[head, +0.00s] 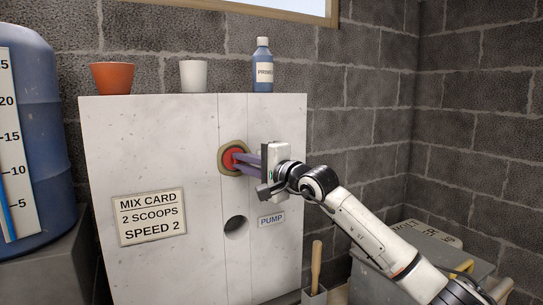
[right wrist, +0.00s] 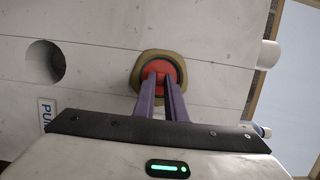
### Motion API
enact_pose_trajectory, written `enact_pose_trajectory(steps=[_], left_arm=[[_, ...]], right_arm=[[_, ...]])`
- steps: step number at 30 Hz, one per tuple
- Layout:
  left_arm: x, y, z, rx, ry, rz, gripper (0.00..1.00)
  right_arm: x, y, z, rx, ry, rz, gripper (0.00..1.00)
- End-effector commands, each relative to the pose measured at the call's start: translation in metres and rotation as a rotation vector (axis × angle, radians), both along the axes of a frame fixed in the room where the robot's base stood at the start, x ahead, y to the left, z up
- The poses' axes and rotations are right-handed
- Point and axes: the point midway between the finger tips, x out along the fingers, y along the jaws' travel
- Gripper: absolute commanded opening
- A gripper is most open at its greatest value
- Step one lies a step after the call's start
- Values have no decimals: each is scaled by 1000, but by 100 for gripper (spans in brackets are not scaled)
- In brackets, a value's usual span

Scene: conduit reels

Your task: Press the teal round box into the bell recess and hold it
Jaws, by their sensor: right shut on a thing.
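In the right wrist view the fingertips (right wrist: 162,82) meet the face of the red piece (right wrist: 158,65), inside the ring (right wrist: 139,72). How deep the piece sits is hard to tell. A label beside the ring is mostly hidden behind my gripper. My left gripper is not in view.
An empty dark round hole (head: 236,228) lies below, beside a PUMP label (head: 271,220). A MIX CARD sign (head: 151,216) is on the cabinet (head: 150,150). An orange pot (head: 113,77), a white cup (head: 193,76) and a blue bottle (head: 262,66) stand on top. A blue barrel (head: 45,130) stands left.

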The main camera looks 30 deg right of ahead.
Motion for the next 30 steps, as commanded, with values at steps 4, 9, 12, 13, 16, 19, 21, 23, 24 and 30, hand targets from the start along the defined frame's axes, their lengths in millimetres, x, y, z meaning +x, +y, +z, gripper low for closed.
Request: enact_pose_trajectory(steps=[4, 9, 12, 13, 16, 19, 21, 23, 24, 30], left_arm=[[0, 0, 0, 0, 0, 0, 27], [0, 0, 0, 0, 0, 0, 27], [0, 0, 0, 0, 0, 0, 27], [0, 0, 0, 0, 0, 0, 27], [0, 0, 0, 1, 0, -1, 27], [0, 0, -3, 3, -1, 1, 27], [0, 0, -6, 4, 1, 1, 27], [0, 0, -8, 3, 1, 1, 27], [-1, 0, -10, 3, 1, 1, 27], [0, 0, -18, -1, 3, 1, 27]], right_arm=[[0, 0, 0, 0, -1, 0, 18], [0, 0, 0, 0, -1, 0, 33], [0, 0, 0, 0, 0, 0, 33], [0, 0, 0, 0, 0, 0, 33], [0, 0, 0, 0, 1, 0, 33], [-5, -2, -1, -2, 1, -1, 33], [-13, -4, -3, -2, 2, -1, 33], [-23, -6, -3, -4, 0, -1, 33], [-30, -7, -3, -4, 0, -1, 33], [-69, -15, -4, -5, 1, -2, 33]])
